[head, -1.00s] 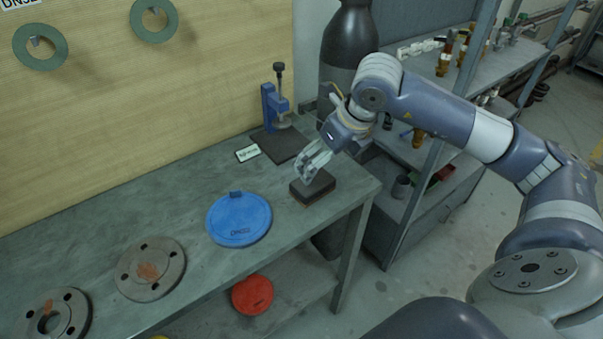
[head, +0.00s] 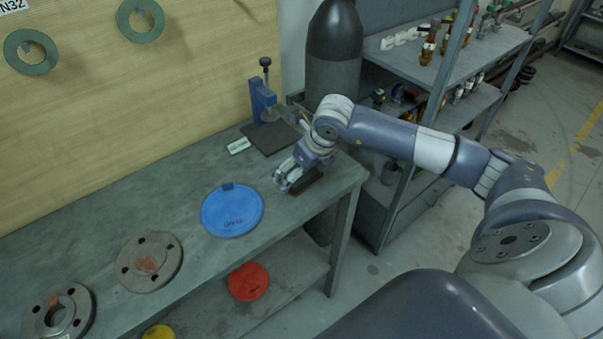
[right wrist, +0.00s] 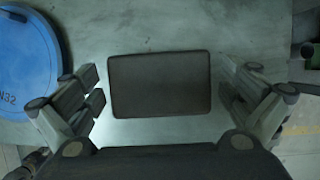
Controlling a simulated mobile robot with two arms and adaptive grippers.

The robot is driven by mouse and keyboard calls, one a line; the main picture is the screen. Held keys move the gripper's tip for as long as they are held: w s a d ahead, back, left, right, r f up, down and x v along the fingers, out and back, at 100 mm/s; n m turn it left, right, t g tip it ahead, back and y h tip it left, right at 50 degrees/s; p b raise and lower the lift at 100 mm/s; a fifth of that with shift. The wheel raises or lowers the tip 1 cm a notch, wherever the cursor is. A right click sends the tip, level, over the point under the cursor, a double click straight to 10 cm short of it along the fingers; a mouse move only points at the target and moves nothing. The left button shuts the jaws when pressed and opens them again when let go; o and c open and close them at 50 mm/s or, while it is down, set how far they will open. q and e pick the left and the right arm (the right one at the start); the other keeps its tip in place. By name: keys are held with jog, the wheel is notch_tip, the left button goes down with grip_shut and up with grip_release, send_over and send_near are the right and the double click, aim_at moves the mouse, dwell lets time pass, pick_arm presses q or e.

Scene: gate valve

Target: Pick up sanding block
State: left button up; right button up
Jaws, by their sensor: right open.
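The sanding block is a dark brown rectangular block (head: 308,184) lying flat near the right end of the grey workbench. In the head view my right gripper (head: 284,182) is over it and hides part of it. In the right wrist view the whole top of the block (right wrist: 160,85) shows between the open fingers of my right gripper (right wrist: 163,98), with a gap on each side. The fingers do not touch it. My left gripper is in neither view.
A blue disc (head: 233,211) lies left of the block on the bench (head: 188,190). A blue clamp stand (head: 262,103) on a dark plate stands behind, beside a small white label (head: 239,146). Rusty flanges (head: 149,262) lie further left. A dark cylinder (head: 333,60) and shelving stand beyond.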

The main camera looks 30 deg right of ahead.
jog(key=shift+s, duration=0.1)
jog(key=c, duration=1.1)
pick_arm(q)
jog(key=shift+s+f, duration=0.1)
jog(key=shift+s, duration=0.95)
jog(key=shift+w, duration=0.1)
pick_arm(e)
jog(key=shift+r, duration=0.1)
jog(key=shift+r+b, duration=0.35)
jog(key=shift+r, duration=0.15)
notch_tip(320, 180, up, 2)
jog(key=shift+a+r+b, duration=0.1)
jog(key=shift+r+b, duration=0.05)
jog(key=shift+b, duration=0.5)
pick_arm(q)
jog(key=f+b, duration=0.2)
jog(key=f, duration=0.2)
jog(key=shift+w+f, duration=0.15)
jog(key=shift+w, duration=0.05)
pick_arm(e)
jog(key=s+a, duration=0.2)
jog(key=s, duration=0.2)
jog(key=s+a+r, duration=0.1)
jog(key=s+a, duration=0.2)
jog(key=s, duration=0.2)
jog(key=s+a, duration=0.3)
jog(key=s, duration=0.1)
jog(key=shift+s+a+r, duration=0.25)
jog(key=shift+r, duration=0.05)
